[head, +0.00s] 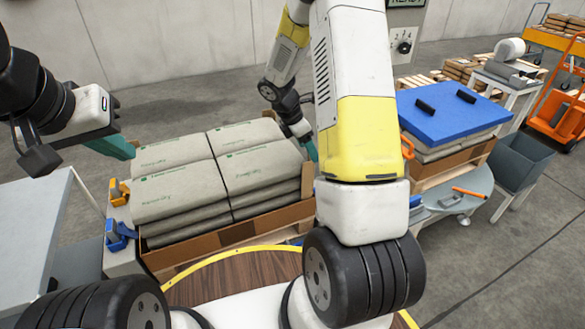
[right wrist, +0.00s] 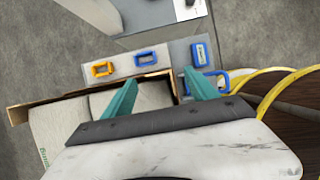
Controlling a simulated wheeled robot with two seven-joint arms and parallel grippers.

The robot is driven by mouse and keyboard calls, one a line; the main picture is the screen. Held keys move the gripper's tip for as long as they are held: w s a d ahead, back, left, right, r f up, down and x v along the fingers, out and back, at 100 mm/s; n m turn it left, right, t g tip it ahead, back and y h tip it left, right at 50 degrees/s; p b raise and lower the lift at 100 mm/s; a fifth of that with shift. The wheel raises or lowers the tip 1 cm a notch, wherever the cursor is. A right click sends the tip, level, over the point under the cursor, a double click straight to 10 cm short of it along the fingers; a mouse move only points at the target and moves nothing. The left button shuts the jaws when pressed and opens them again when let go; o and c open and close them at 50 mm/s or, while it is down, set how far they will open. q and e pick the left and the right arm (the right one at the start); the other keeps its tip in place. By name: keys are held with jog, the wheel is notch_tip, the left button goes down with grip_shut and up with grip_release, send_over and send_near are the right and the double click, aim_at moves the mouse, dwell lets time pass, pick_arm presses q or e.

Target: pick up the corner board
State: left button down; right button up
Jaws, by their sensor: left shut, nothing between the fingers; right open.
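I cannot pick out a separate corner board for certain. Brown cardboard (head: 215,239) runs along the front edge of the stacked bags (head: 180,190), with an upright brown piece (head: 307,180) at their right end. A cardboard edge also shows at the left in the right wrist view (right wrist: 60,96). My left gripper (head: 115,147) is shut and empty, above the left end of the bags. My right gripper (right wrist: 160,78) is open, with nothing between its teal fingers. In the head view its hand is partly hidden behind my right arm, at the right end of the bags.
A grey table (head: 30,235) stands at far left. A blue-topped stack (head: 450,115), round grey table (head: 460,203) and grey bin (head: 522,165) stand at right.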

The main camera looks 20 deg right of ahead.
jog(key=x, duration=0.6)
jog(key=shift+w+a+f, duration=0.1)
jog(key=shift+w+a, duration=0.05)
jog(key=shift+a, duration=0.15)
grip_shut()
